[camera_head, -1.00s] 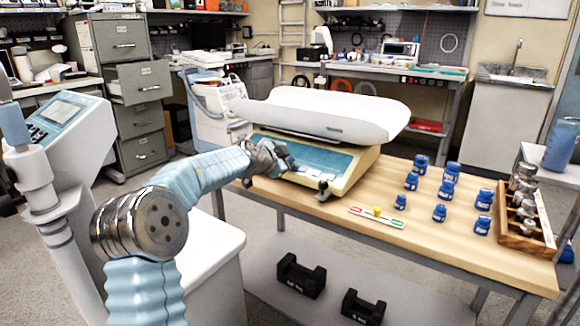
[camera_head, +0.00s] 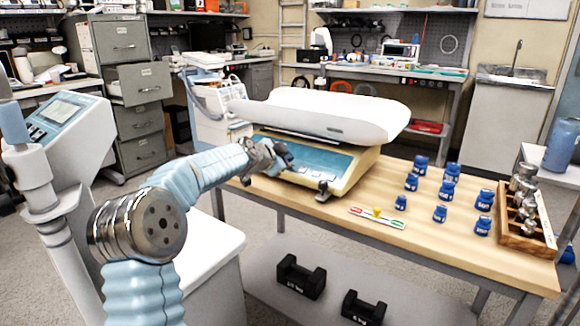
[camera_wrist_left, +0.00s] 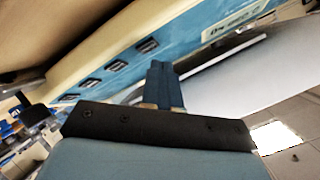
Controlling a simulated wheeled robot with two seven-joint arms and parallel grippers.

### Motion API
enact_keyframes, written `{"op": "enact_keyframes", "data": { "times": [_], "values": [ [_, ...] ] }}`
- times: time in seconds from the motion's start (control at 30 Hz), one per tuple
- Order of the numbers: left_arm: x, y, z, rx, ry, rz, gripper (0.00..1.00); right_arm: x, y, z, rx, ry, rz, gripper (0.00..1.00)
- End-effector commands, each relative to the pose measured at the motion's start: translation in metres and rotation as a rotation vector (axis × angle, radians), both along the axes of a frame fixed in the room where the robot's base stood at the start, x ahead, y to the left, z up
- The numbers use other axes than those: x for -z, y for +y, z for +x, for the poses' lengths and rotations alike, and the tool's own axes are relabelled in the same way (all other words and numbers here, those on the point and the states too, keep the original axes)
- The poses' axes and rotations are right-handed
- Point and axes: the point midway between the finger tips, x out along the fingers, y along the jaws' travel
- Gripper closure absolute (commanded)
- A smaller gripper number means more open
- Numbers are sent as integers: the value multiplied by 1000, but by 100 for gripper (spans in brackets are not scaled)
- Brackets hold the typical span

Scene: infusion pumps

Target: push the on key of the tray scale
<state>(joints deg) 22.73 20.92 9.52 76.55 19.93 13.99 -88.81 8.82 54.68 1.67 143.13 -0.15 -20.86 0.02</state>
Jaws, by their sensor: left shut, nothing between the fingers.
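The tray scale stands on the left part of the wooden table, with a wide white tray (camera_head: 325,112) over a cream body with a blue front panel (camera_head: 325,163). In the left wrist view the blue panel (camera_wrist_left: 192,42) runs diagonally and carries a row of several dark keys; one key (camera_wrist_left: 147,45) lies just beyond my fingertips. I cannot read which key is the on key. My left gripper (camera_head: 287,160) is shut and empty at the left part of the panel; its closed fingers also show in the wrist view (camera_wrist_left: 158,68). Contact with a key cannot be told. My right gripper is not in view.
Several blue bottles (camera_head: 447,187) and a wooden rack of metal weights (camera_head: 525,222) stand on the right of the table (camera_head: 400,240). A small level-like strip with a yellow knob (camera_head: 377,212) lies near the front edge. Black weights (camera_head: 300,276) sit on the lower shelf.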

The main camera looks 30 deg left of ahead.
Motion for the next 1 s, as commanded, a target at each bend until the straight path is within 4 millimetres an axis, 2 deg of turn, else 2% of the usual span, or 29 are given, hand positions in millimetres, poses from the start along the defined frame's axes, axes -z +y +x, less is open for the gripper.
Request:
{"op": "enact_keyframes", "data": {
  "times": [0.27, 0.7, 1.0],
  "values": [
    [-7, 0, -2, 1, -1, 0, 100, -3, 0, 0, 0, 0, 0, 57],
    [-52, 2, -21, 0, 0, 0, 100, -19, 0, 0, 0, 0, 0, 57],
    [-55, 2, -23, 0, 1, -1, 100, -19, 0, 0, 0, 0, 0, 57]
  ]
}}
